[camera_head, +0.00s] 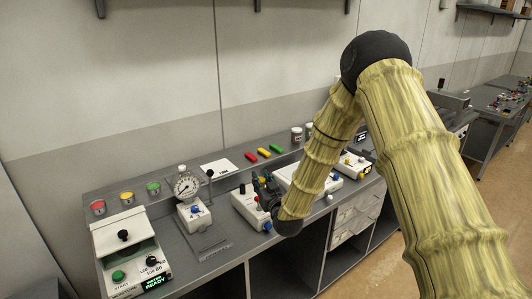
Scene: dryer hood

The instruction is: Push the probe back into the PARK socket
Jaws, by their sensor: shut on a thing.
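My gripper (266,188) is dark and small in the head view. It is over the right side of a white box (245,205) on the grey bench. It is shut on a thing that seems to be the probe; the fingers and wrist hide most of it.
A dial gauge (187,186) on a stand is left of the box. A white hooded unit (124,236) with a lit green display is at the front left. Coloured jars and bars line the back ledge. More white units (352,165) stand right, partly behind my arm.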

